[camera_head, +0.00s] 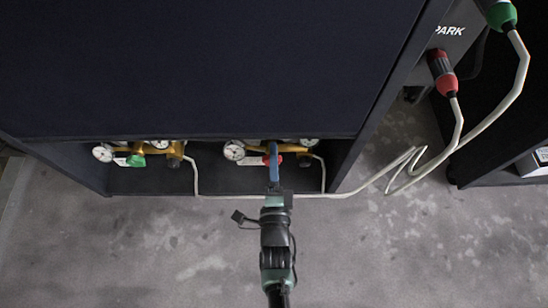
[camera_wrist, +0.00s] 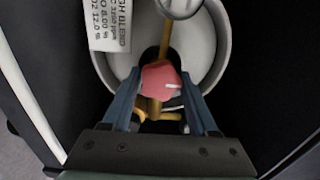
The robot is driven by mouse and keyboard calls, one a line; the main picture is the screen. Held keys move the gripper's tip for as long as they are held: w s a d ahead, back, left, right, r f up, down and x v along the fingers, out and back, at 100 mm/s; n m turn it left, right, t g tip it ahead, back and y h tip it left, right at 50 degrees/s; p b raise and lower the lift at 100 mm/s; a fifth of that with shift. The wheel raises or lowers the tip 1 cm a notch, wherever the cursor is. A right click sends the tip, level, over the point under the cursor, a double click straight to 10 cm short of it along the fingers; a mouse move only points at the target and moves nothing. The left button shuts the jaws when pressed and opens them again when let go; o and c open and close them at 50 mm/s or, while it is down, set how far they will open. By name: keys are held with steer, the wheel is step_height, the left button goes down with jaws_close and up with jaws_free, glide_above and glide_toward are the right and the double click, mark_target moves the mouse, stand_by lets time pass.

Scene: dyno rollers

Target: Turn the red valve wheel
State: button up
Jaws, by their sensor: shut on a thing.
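The red valve wheel (camera_wrist: 161,82) is in the middle of the wrist view, on a brass fitting (camera_wrist: 154,108). It has a small white mark on its right side. My gripper (camera_wrist: 163,98) has one blue finger on each side of the wheel and is shut on it. In the head view my gripper (camera_head: 273,160) reaches into the low opening of the dark cabinet, at the right-hand regulator. Only a bit of the red wheel (camera_head: 265,160) shows there; my fingers hide part of it.
A second regulator with a green wheel (camera_head: 135,160) stands to the left. Gauges (camera_head: 234,150) flank the fittings. A white tag (camera_wrist: 108,25) hangs close to my left finger. The dark cabinet (camera_head: 200,70) overhangs the opening. White hoses (camera_head: 375,178) run right; the floor (camera_head: 150,250) in front is clear.

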steer(key=shift+m, duration=0.3)
steer(key=o, duration=1.4)
steer(key=s+p, duration=0.5)
steer(key=s, duration=0.8)
